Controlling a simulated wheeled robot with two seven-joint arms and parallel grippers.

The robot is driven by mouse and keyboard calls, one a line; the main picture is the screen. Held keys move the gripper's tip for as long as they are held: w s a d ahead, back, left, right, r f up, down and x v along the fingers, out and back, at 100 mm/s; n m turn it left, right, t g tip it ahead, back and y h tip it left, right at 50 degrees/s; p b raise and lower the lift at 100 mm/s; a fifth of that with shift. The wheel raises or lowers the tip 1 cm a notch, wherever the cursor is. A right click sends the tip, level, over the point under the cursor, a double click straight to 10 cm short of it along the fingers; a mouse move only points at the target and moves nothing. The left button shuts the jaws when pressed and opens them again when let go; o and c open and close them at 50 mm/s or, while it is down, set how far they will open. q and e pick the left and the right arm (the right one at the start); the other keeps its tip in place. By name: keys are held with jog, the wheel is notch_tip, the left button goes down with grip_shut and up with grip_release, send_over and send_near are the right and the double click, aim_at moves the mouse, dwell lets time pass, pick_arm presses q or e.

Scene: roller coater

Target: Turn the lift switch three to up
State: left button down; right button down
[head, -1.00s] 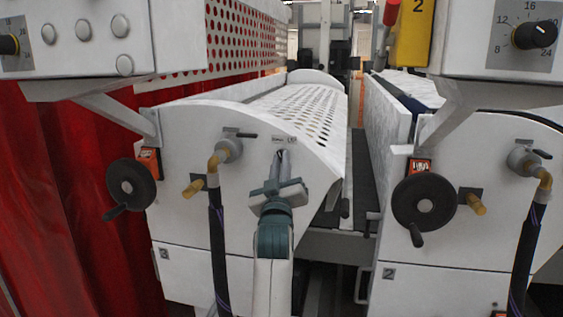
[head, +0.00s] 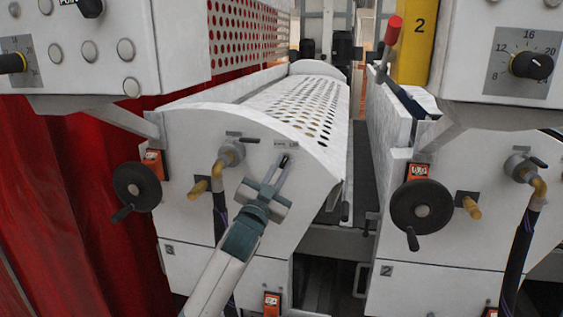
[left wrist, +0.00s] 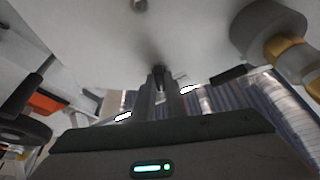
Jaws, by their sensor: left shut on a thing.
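The lift switch three (head: 284,160) is a small dark knob on the white front panel of unit 3, just under a small label plate (head: 286,143). My left gripper (head: 281,167) is shut on this switch, its fingers slanting up to the right and hiding most of it. In the left wrist view the closed fingers (left wrist: 161,92) reach to the panel, with a dark bit of the switch (left wrist: 158,72) between their tips. The switch's exact angle is hard to tell. My right gripper is not in view.
A handwheel (head: 137,186) and a brass elbow pipe with a black hose (head: 226,160) are left of my gripper. Unit 2's handwheel (head: 421,207) is to the right. A control box (head: 95,50) overhangs at upper left. A red curtain (head: 60,190) hangs at far left.

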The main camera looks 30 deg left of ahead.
pick_arm(q)
jog(key=shift+a+r+m, duration=0.1)
jog(key=shift+r+m, duration=0.05)
jog(key=shift+m, duration=0.55)
jog(key=c, duration=1.9)
grip_release()
jog(key=shift+o, duration=0.5)
jog(key=shift+w, duration=0.1)
jog(key=shift+f, duration=0.2)
jog(key=shift+s+f, duration=0.25)
jog(key=shift+s, duration=0.35)
jog(key=a+b+v, duration=0.1)
jog(key=b+v, duration=0.5)
jog(key=v, duration=1)
jog(key=shift+s+d+r, duration=0.15)
jog(key=shift+d+r, duration=0.05)
jog(key=shift+d, duration=0.15)
